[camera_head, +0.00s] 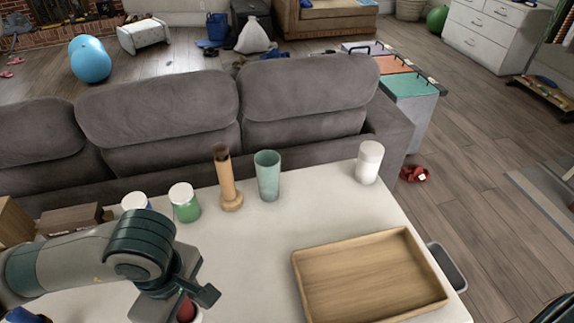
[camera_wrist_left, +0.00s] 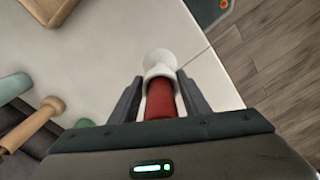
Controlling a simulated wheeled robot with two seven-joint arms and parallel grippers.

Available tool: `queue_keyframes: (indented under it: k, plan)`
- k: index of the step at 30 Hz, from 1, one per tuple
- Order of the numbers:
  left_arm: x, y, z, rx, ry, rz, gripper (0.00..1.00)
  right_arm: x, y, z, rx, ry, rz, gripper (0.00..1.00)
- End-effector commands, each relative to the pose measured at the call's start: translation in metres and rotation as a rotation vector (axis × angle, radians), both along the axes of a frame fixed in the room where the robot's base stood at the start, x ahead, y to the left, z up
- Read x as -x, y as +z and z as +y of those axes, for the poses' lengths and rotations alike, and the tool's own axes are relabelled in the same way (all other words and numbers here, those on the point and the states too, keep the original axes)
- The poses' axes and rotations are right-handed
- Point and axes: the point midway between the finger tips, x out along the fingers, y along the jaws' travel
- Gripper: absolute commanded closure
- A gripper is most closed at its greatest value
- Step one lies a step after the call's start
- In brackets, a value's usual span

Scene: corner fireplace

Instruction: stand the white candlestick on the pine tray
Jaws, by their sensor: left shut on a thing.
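The white candlestick (camera_wrist_left: 158,62) holds a red candle (camera_wrist_left: 160,102) and shows between the fingers of my left gripper (camera_wrist_left: 160,82) in the left wrist view. The gripper is shut on it. In the head view my left gripper (camera_head: 188,296) is low at the left, over the table's front part; only a bit of the red candle (camera_head: 186,309) shows below it. The pine tray (camera_head: 370,280) lies empty on the right of the white table, well to the right of the gripper. Its corner also shows in the left wrist view (camera_wrist_left: 46,14). My right gripper is out of view.
Behind the tray stands a white canister (camera_head: 369,162). A teal glass (camera_head: 267,176), a wooden candlestick (camera_head: 228,180) and a green jar (camera_head: 184,203) line the table's back. A brown box (camera_head: 70,219) is at the left. The table (camera_head: 250,255) is clear between gripper and tray.

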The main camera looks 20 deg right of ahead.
Motion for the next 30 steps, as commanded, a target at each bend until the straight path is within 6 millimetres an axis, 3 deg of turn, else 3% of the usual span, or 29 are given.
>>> queue_keyframes:
  k: [18, 30]
  plan:
    - [-0.075, 0.025, 0.072, -0.002, -0.653, 0.020, 0.99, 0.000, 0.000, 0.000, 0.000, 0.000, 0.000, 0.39]
    - [-0.105, 0.044, 0.107, 0.020, -0.962, 0.006, 0.99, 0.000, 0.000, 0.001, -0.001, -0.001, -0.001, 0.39]
